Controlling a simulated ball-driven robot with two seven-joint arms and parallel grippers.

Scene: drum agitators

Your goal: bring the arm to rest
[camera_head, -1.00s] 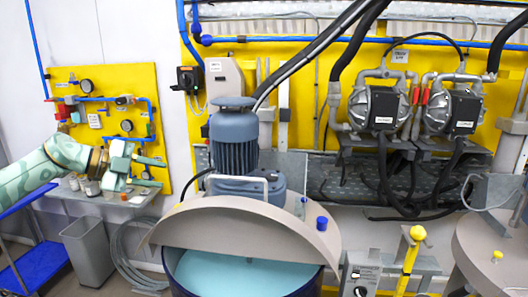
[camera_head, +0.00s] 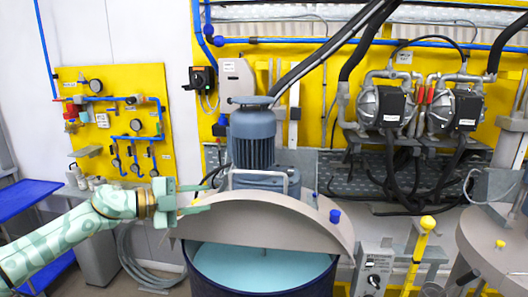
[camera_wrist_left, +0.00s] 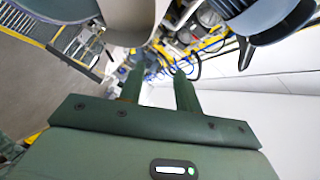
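My left gripper (camera_head: 205,198) shows in the head view at the end of my pale green arm, which comes in from the lower left. Its two fingers point right and stand apart, with nothing between them. They overlap the left part of the drum's grey lid (camera_head: 270,222) in the picture; I cannot tell whether they touch it. In the left wrist view the gripper (camera_wrist_left: 157,74) also shows two separated, empty fingers. The dark blue drum (camera_head: 262,275) holds light blue liquid. My right gripper is in neither view.
A blue-grey agitator motor (camera_head: 253,140) stands behind the lid. A yellow wall panel (camera_head: 110,125) with blue pipes is at left, with a grey bin (camera_head: 98,258) below it. A yellow-handled lever (camera_head: 417,250) and control box (camera_head: 372,270) are right of the drum. Another drum lid (camera_head: 490,245) is farther right.

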